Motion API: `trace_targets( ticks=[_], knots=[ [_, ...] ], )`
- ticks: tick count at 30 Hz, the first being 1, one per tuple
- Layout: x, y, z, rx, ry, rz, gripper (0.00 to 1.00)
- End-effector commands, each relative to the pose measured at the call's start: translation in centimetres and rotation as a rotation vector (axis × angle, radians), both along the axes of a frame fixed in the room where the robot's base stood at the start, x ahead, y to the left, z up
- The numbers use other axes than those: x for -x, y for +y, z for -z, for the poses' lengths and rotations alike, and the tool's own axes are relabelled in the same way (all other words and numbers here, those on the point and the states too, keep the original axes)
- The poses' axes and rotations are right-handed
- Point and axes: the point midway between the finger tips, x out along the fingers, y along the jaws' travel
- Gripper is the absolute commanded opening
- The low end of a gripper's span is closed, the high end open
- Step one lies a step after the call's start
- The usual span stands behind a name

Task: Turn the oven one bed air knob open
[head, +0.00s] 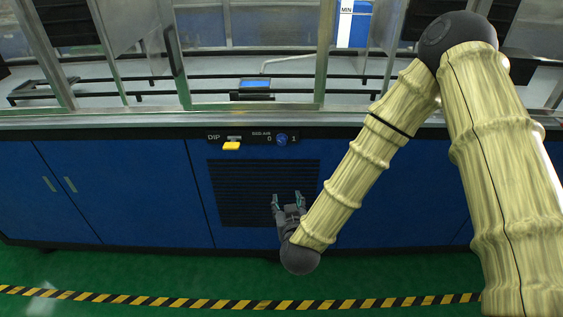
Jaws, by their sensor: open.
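The bed air knob (281,139) is a small blue round knob on the dark control strip (253,138) at the top of the blue cabinet. A "0" is printed to its left and an "I" to its right. Its exact pointer angle is too small to tell. My gripper (288,197) is open and empty. It points up toward the strip, below the knob in the picture and apart from it, in front of the black vent grille.
A yellow tag or handle (231,146) sits at the strip's left part. The black vent grille (240,192) lies below. Blue cabinet doors (120,190) flank it. A metal-framed glass enclosure stands above the ledge. A yellow-black floor stripe (150,300) runs in front.

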Motion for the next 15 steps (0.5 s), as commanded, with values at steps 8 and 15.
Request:
trace_targets(
  ticks=[8,15],
  knots=[
    [-4.3,2.1,-6.4,0.04,-0.278,0.106,0.48],
    [-5.2,2.4,-9.0,0.054,-0.348,0.146,0.48]
  ],
)
